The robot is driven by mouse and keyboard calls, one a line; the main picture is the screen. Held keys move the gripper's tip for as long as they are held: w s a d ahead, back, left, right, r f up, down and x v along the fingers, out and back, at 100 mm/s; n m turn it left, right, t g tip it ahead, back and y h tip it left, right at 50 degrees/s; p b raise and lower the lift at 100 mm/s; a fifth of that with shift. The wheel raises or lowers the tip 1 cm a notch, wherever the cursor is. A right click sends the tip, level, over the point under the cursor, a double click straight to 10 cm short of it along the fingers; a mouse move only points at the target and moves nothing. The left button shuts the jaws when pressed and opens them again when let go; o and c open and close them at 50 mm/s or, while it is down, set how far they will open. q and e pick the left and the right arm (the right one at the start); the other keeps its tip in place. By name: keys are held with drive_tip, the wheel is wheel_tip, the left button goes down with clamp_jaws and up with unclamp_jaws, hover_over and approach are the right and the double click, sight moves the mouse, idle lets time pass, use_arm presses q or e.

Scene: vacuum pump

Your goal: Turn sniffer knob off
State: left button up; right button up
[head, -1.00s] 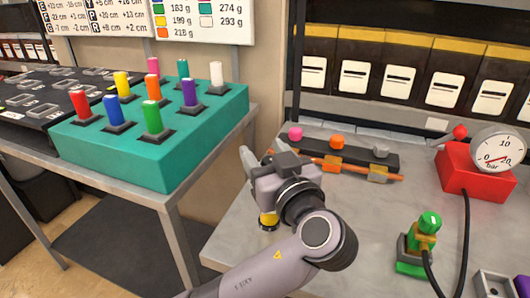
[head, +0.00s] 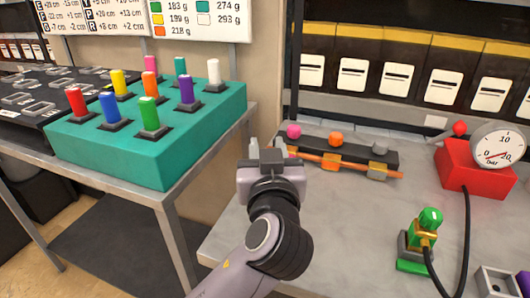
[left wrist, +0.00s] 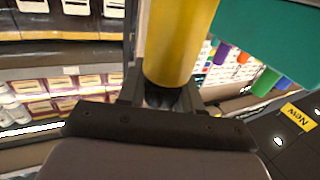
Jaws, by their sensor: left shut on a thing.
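My left gripper (head: 267,151) is raised at the left end of the right-hand table, its fingers pointing away from me. In the left wrist view its fingers (left wrist: 161,92) are shut on a yellow cylinder (left wrist: 180,42). No label marks the sniffer knob. A red knob (head: 460,128) tops the red gauge box (head: 467,168). My right gripper is out of view.
A teal block (head: 120,156) with several coloured pegs stands on the left table. A green device (head: 428,240) with a black cable stands at the right. A rack of black bins (head: 400,65) closes off the back. A floor gap separates the tables.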

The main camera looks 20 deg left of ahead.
use_arm(q)
drive_tip(key=m+h+p, duration=0.1)
drive_tip(key=m+h, duration=0.1)
drive_tip(key=h, duration=0.1)
drive_tip(key=m+h+p, duration=0.2)
drive_tip(key=h, duration=0.2)
drive_tip(key=d+m+h+p, duration=0.1)
drive_tip(key=m+h+p, duration=0.1)
drive_tip(key=m+h, duration=0.1)
drive_tip(key=shift+t+h, duration=0.3)
drive_tip(key=shift+h, duration=0.1)
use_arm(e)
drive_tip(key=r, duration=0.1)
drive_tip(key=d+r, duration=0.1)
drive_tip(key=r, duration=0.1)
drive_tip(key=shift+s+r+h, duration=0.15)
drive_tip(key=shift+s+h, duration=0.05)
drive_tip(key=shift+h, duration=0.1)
use_arm(q)
drive_tip(key=shift+d, duration=0.1)
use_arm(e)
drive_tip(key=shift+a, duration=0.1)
use_arm(q)
drive_tip(key=o, duration=1)
drive_tip(key=v, duration=0.7)
drive_tip(key=shift+b, duration=0.35)
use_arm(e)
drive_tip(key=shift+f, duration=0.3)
